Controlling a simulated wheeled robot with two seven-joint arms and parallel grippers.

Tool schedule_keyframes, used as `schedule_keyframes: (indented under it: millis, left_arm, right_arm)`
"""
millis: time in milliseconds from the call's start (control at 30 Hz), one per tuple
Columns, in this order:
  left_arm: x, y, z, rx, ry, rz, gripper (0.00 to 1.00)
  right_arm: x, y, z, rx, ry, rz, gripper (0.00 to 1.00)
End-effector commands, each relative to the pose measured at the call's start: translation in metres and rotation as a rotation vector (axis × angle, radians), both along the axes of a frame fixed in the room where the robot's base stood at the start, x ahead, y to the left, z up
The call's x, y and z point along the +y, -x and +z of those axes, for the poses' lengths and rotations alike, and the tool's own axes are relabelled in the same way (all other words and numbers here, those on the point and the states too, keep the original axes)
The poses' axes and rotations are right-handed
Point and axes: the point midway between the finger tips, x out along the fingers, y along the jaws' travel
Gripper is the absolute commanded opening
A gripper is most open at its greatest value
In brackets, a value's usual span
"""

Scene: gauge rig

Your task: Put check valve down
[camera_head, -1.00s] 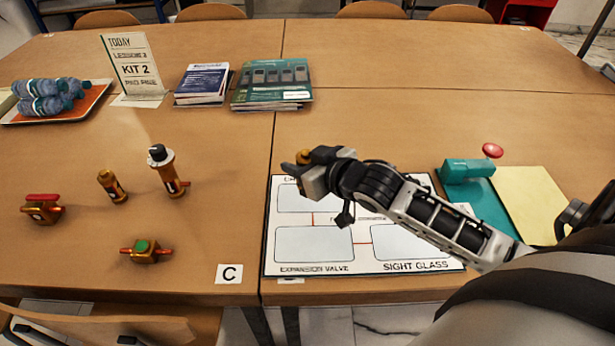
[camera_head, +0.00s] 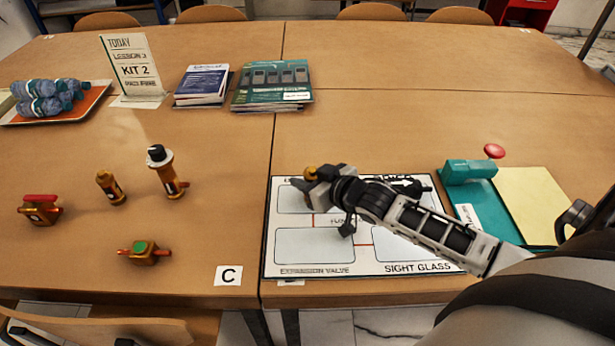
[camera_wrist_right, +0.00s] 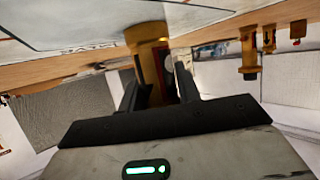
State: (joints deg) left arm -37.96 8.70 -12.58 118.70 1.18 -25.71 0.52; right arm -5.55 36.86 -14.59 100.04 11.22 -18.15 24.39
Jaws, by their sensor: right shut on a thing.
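My right gripper (camera_head: 309,186) is shut on a brass check valve (camera_head: 311,172) above the upper-left box of the white board (camera_head: 364,264). Only the top of the valve shows past the fingers in the head view. In the right wrist view the brass body (camera_wrist_right: 148,45) sits between the two dark fingers (camera_wrist_right: 158,90), with the white board close beyond it. I cannot tell whether the valve touches the board. The arm hides much of the board's upper right. My left gripper is not in view.
Left of the board stand a red-handled valve (camera_head: 40,208), a small brass cylinder (camera_head: 111,187), a taller black-capped part (camera_head: 165,171) and a green-topped part (camera_head: 144,253). A C card (camera_head: 228,275) lies nearby.

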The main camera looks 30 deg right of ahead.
Motion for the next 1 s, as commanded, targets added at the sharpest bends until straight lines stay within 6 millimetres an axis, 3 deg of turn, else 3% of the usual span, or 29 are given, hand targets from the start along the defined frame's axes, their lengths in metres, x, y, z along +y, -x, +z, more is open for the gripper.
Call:
schedule_keyframes:
  millis: [33, 100, 467, 1000]
  left_arm:
    - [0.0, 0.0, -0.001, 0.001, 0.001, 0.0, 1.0]
    - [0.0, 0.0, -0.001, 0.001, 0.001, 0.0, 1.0]
    - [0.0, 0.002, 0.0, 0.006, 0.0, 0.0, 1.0]
    - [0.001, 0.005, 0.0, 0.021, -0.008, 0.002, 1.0]
  right_arm:
    - [0.0, 0.0, -0.001, 0.0, 0.0, 0.0, 0.39]
    - [0.0, 0.0, -0.001, 0.0, 0.0, 0.0, 0.55]
    - [0.0, 0.001, 0.004, 0.001, 0.001, 0.0, 0.55]
    - [-0.016, 0.091, 0.039, 0.004, -0.001, 0.001, 0.55]
